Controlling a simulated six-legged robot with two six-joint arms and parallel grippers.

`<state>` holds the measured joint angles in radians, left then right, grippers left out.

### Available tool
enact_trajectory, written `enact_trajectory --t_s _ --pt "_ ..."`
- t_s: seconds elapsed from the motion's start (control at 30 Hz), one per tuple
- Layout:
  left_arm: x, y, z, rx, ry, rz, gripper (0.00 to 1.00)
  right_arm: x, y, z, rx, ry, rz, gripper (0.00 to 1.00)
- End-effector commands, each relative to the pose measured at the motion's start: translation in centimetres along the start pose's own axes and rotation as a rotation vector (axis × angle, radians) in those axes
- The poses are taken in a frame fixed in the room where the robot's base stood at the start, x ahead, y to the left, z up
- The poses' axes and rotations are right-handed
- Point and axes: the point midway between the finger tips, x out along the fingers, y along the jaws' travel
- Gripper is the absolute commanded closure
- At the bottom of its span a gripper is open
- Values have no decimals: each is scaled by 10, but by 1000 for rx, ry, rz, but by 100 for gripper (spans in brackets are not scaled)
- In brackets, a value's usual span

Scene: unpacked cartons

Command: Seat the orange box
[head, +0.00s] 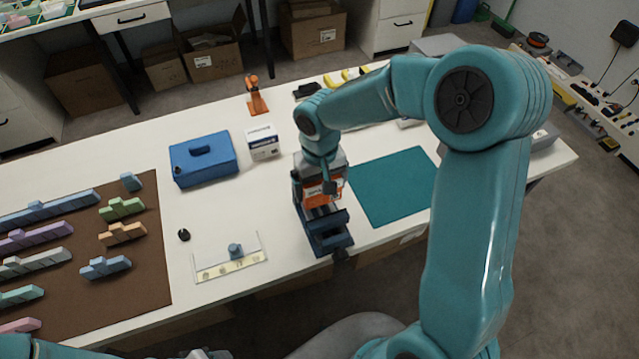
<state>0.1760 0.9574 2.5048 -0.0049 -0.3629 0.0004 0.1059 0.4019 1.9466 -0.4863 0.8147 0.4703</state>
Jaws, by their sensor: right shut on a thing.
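The orange box (318,198) has a pale top and an orange front. It is in the middle of the table, at the far end of a dark blue vise-like holder (330,237). My right gripper (326,184) comes down on the box from above and is shut on it. The gripper and wrist hide part of the box. I cannot tell whether the box rests in the holder or hangs just above it. Of my left arm, only a teal piece shows at the bottom left edge; its gripper fingers are not in view.
A blue case (203,162) and a white carton (263,142) stand left of the holder. A teal mat (393,187) lies bare to the right. A clear tray (230,268) is in front left. A brown mat (150,235) holds several coloured blocks. An orange stand (257,102) is behind.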

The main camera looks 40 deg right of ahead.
Motion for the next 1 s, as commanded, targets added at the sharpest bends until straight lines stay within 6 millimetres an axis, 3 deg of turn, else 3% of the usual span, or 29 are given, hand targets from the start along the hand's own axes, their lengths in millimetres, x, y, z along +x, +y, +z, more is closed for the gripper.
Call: enact_trajectory --t_s 1.0 --pt "18 -7 0 0 0 0 46 22 0 0 0 0 0 40"
